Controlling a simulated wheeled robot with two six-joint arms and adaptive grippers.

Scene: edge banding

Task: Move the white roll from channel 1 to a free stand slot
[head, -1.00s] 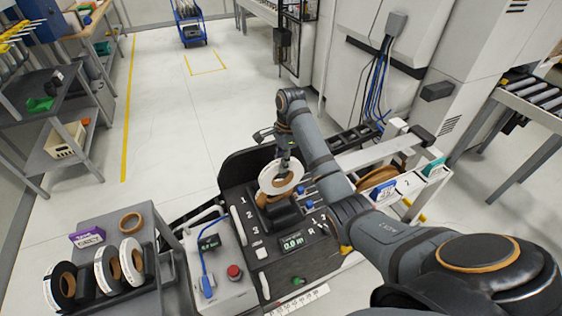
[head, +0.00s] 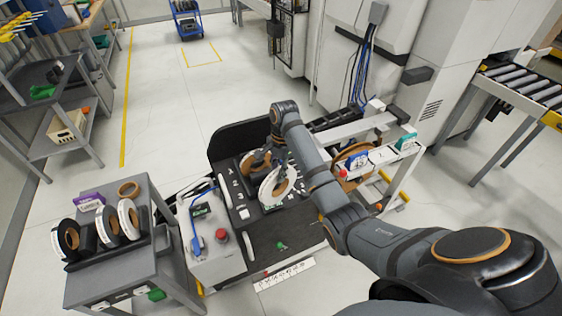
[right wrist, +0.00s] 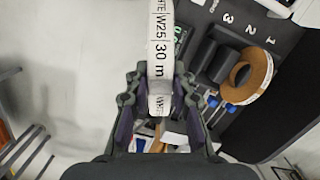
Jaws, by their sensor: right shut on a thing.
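My right gripper (head: 279,164) is shut on the white roll (head: 279,186) and holds it tilted above the edge bander's panel. The right wrist view shows the right gripper (right wrist: 158,98) around the white roll (right wrist: 161,50), whose label reads W25 and 30 m. A tan roll (head: 252,163) sits in the machine near the channel numbers, just behind the held roll; it also shows in the right wrist view (right wrist: 251,77). The black stand (head: 153,240) on the grey cart holds several rolls side by side, with a dark gap between the left one and the others. My left gripper is not in view.
A purple box (head: 88,203) and a loose brown roll (head: 129,189) are on the cart behind the stand. A grey control box with a red button (head: 221,236) stands between cart and panel. The white rail (head: 384,157) is at the right.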

